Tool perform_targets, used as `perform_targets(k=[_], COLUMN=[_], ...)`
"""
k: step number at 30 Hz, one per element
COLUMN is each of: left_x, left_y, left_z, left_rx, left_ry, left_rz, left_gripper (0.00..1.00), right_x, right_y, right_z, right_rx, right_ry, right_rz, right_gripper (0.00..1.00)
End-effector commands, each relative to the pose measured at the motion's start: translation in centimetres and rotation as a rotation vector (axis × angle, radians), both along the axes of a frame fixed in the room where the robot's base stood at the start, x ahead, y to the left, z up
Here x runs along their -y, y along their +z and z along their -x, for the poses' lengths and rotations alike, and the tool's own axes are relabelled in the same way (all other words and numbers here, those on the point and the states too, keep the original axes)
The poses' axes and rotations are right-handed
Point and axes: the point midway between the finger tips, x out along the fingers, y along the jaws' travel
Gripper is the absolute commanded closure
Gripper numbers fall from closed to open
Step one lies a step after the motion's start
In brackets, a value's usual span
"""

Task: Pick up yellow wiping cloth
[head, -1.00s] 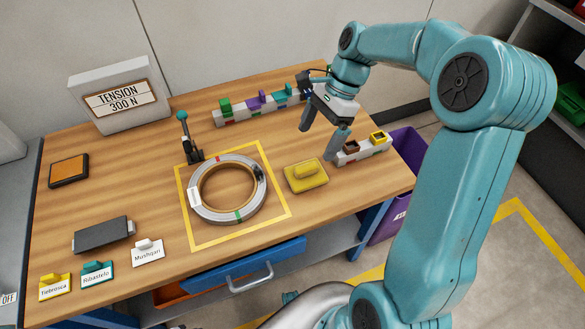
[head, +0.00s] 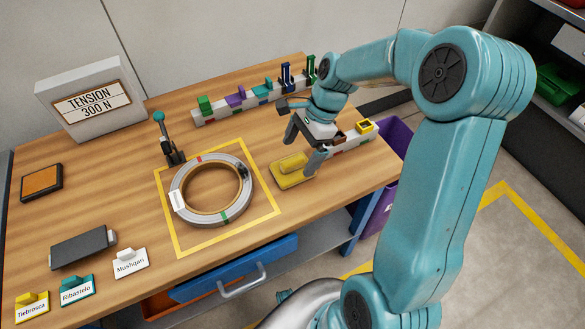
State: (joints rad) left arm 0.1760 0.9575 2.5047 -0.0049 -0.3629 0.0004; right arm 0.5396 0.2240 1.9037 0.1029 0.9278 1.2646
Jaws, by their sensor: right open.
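The yellow wiping cloth (head: 287,174) lies on the wooden table, just right of the yellow-outlined square, with a raised fold on top. My right gripper (head: 303,158) is open above the cloth, its fingers pointing down. One finger is at the cloth's far side and the other is in front of its right end, hiding part of it. I cannot tell whether the fingers touch the cloth. My left gripper is not in view.
A coil (head: 211,190) lies inside the yellow outline, left of the cloth. A rack of coloured pieces (head: 235,106) runs along the back. A shorter rack (head: 352,140) stands right of the gripper. A lever tool (head: 170,142) stands behind the coil.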

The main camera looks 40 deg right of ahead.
Motion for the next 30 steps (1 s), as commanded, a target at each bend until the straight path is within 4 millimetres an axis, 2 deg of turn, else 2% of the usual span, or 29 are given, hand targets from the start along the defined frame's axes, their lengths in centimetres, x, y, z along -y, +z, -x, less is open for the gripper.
perform_targets(k=[9,17,18,22,30], left_x=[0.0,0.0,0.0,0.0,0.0], left_y=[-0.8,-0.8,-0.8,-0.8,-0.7], left_z=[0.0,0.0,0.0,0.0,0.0], left_rx=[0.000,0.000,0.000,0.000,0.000], left_ry=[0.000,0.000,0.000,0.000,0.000], left_rz=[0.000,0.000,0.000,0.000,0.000], left_gripper=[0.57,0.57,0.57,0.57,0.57], right_x=[-1.6,-1.7,-1.7,-1.7,-1.7], right_y=[-4.3,-4.7,-4.6,-4.6,-4.6], right_z=[-1.0,-1.1,-1.1,-1.1,-1.1], right_rx=[-0.002,-0.001,-0.001,-0.001,0.000], right_ry=[0.002,0.001,0.001,0.001,0.001], right_rz=[-0.002,0.000,0.000,0.000,0.000], right_gripper=[0.00,0.00,0.03,0.45,0.46])
